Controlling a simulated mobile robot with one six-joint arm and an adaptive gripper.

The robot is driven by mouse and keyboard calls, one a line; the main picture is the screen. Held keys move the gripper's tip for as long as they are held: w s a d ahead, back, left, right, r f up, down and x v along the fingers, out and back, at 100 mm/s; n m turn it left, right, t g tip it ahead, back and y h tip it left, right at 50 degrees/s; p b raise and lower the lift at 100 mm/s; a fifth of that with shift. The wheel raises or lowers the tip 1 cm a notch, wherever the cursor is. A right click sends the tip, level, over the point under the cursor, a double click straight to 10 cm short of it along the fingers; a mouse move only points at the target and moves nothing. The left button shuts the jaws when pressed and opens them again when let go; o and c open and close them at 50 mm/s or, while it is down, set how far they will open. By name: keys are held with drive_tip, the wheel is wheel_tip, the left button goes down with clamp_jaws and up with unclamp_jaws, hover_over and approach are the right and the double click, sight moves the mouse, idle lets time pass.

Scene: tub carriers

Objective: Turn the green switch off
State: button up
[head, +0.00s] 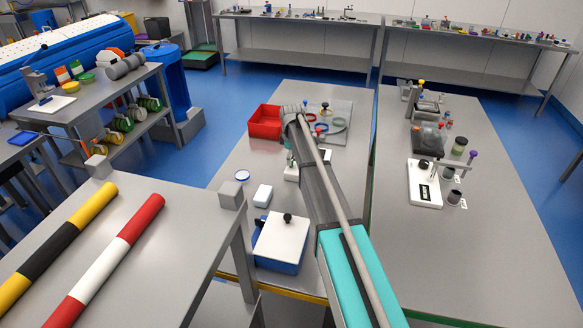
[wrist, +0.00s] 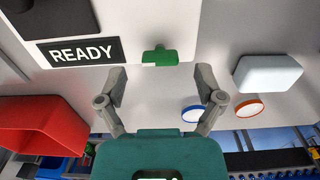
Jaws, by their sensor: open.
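The green switch (wrist: 159,57) is a small green piece with a darker knob on the edge of a white panel (wrist: 215,20). It shows in the wrist view, just beyond and between my fingertips. A black label reading READY (wrist: 80,51) is on the panel to its left. My gripper (wrist: 162,78) is open and empty, one finger on each side of the switch's line. I cannot tell whether a finger touches the panel. In the head view my arm hides the gripper and the switch; part of a white device (head: 291,173) shows beside the arm.
A red bin (head: 265,122) is on the same bench and shows in the wrist view at left (wrist: 38,125). A pale block (head: 262,195), also at right in the wrist view (wrist: 268,73), and a blue-white box (head: 280,243) stand near. Rings (head: 331,124) lie behind.

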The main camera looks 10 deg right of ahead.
drive_tip(key=shift+f+b, duration=0.9)
drive_tip(key=shift+f, duration=0.3)
drive_tip(key=shift+c, duration=0.2)
drive_tip(key=c, duration=1.1)
